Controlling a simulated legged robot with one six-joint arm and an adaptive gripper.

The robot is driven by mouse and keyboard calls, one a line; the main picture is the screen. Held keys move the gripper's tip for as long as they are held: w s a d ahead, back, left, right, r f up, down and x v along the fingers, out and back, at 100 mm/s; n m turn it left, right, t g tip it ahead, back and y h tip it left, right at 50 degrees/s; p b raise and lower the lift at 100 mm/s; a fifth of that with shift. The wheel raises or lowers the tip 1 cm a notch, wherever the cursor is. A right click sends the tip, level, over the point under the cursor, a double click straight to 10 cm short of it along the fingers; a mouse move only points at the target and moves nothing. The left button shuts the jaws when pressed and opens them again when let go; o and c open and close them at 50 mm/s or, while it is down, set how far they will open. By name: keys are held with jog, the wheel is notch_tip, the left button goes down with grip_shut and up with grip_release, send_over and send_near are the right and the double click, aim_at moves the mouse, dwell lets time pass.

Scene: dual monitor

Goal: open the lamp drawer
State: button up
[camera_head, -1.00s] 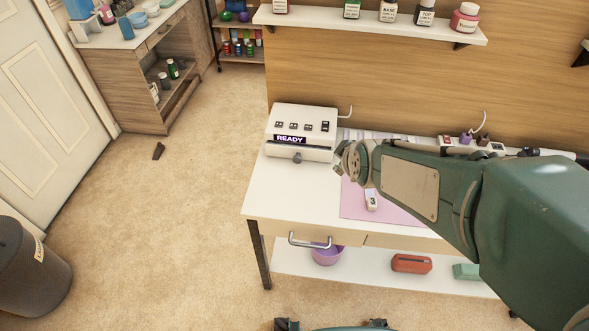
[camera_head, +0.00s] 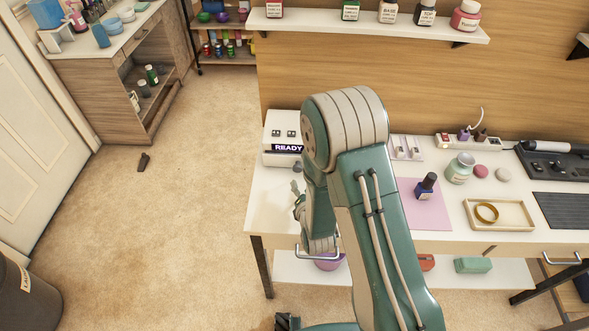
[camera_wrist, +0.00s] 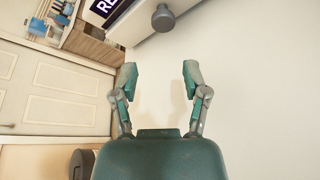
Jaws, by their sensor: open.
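The lamp (camera_head: 279,128) is a white box with a lit READY display, standing at the left end of the white table; my arm covers its right part in the head view. Its drawer knob (camera_wrist: 163,18), grey and round, shows at the top of the wrist view on the white front (camera_wrist: 140,28). The drawer looks closed. My gripper (camera_wrist: 159,76) is open and empty, its fingers apart, over the white tabletop and short of the knob. In the head view my arm mostly hides the gripper in front of the lamp.
Right of my arm are a pink mat (camera_head: 430,215), a dark blue bottle (camera_head: 426,186), a wooden tray (camera_head: 512,223), a jar (camera_head: 460,168) and a power strip (camera_head: 455,141). A table drawer handle (camera_head: 318,256) sits below the front edge. The floor at left is mostly clear.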

aim_at(297, 171)
jog(key=w, duration=0.2)
jog(key=w+f, duration=0.1)
jog(key=shift+w+d+f, duration=0.15)
jog(key=shift+w, duration=0.2)
jog(key=x, duration=0.6)
jog(key=shift+w+a, duration=0.1)
jog(key=shift+a, duration=0.35)
jog(key=shift+w+f, duration=0.1)
jog(key=shift+w, duration=0.15)
jog(key=shift+d, duration=0.15)
grip_shut()
jog(key=shift+s, duration=0.1)
